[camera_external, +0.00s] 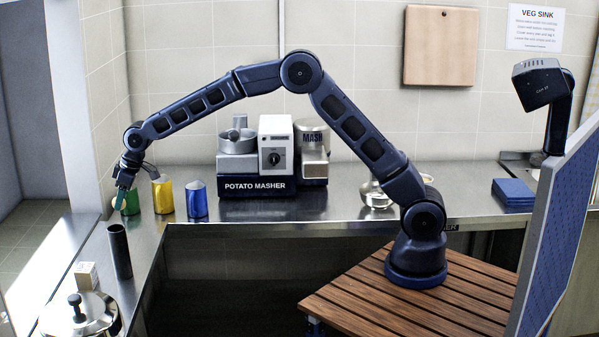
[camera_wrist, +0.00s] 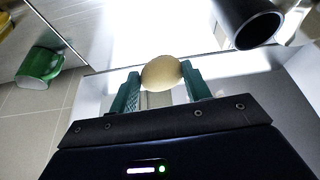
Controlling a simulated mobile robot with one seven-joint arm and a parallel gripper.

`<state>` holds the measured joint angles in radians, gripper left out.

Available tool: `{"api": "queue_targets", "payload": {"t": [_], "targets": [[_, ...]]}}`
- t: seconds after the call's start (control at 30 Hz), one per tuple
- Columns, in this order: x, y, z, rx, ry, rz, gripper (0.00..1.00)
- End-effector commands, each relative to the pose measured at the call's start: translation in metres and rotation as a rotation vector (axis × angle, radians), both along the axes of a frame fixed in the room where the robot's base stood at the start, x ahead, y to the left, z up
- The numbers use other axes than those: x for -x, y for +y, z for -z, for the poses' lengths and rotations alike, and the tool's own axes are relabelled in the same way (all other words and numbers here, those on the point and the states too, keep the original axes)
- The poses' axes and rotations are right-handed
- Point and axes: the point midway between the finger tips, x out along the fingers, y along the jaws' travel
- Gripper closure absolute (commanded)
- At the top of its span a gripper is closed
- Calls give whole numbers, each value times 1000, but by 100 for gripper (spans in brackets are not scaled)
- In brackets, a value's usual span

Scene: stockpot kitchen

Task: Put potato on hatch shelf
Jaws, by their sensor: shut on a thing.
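My gripper (camera_wrist: 161,76) has its teal fingers shut on a pale, egg-shaped potato (camera_wrist: 160,70), one finger on each side. In the external view my gripper (camera_external: 120,196) hangs tilted down at the far left, close to the green cup; the potato cannot be made out there. A brightly lit steel ledge (camera_external: 48,262) at the left edge, beside the wall opening, looks like the hatch shelf, though no label shows. My gripper is above the counter corner, to the right of this ledge and apart from it.
A dark upright tube (camera_external: 119,252) stands below my gripper. Green (camera_external: 131,205), yellow (camera_external: 162,195) and blue (camera_external: 197,200) cups stand behind it. A lidded pot (camera_external: 80,315) and small pale block (camera_external: 87,275) are in front.

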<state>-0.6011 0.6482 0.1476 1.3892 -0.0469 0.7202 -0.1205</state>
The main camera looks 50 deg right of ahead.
Motion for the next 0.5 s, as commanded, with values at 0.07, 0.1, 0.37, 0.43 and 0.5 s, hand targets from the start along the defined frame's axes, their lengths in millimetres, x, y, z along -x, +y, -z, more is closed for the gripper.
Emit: {"api": "queue_targets", "payload": {"t": [0.07,0.1,0.37,0.43,0.5], "targets": [[1,0,20,3,4,0,75],[0,0,28,3,3,0,75],[0,0,84,2,2,0,75],[0,0,98,2,2,0,75],[0,0,108,2,1,0,75]]}}
